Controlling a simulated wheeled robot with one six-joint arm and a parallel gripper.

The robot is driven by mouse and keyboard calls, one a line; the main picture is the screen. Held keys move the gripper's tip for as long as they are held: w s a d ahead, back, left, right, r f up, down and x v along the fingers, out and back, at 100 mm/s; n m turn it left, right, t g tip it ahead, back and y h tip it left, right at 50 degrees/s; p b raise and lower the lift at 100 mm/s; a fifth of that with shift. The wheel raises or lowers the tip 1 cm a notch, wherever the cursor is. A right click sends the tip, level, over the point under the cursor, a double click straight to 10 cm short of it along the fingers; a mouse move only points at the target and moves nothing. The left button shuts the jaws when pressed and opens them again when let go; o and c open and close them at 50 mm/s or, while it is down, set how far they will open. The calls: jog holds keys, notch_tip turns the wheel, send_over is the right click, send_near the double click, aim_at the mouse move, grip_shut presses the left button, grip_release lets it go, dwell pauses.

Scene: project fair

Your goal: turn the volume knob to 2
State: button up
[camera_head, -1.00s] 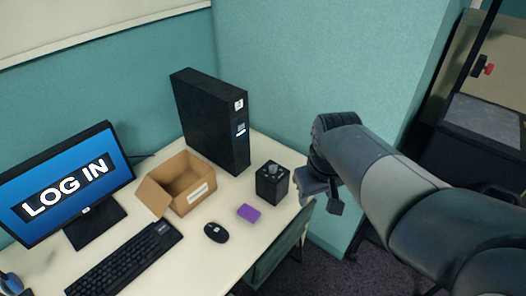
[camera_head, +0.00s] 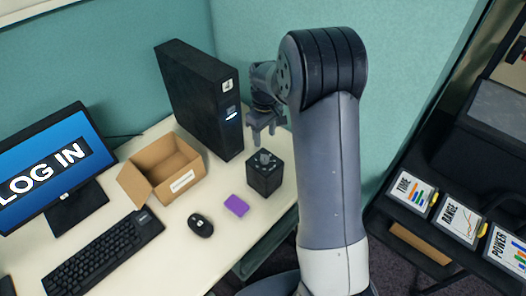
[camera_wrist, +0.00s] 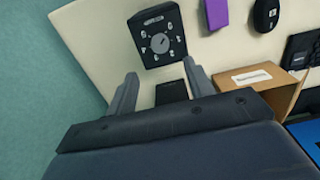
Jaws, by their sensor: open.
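The volume knob (camera_head: 265,158) is a small grey knob on top of a black box (camera_head: 264,180) near the right edge of the desk. In the wrist view the round knob (camera_wrist: 161,43) sits amid a ring of small white marks on the box face (camera_wrist: 146,29); the marks are too small to read. My gripper (camera_head: 265,140) is above the box, pointing down. In the wrist view my gripper (camera_wrist: 160,82) shows two spread fingers with nothing between them. The knob lies beyond the fingertips, apart from them.
A tall black computer tower (camera_head: 198,100) stands close behind the box. An open cardboard box (camera_head: 165,175), purple block (camera_head: 236,205), mouse (camera_head: 200,226), keyboard (camera_head: 103,253) and monitor (camera_head: 45,160) are to the left. A teal partition (camera_head: 240,40) stands behind. Labelled cards (camera_head: 461,218) lie at right.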

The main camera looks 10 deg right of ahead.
aim_at(265, 157)
notch_tip(265, 157, down, 10)
jog(key=shift+r+p, duration=0.1)
jog(key=shift+p, duration=0.9)
jog(key=c, duration=1)
jog(key=shift+o, duration=0.2)
jog(key=shift+m+b, duration=0.4)
jog(key=shift+b, duration=0.05)
jog(key=m+b, duration=0.2)
jog(key=m, duration=0.1)
jog(key=shift+f, duration=0.25)
jog(key=m+b, duration=0.3)
jog(key=m, duration=0.3)
jog(key=shift+r+b, duration=0.1)
jog(key=shift+b, duration=0.3)
jog(key=m+b, duration=0.1)
jog(key=m, duration=0.4)
jog(key=shift+m+b, duration=0.35)
jog(key=shift+m, duration=0.05)
jog(key=m+b, duration=0.1)
jog(key=m, duration=0.4)
jog(key=shift+r+m, duration=0.1)
jog(key=shift+m, duration=0.3)
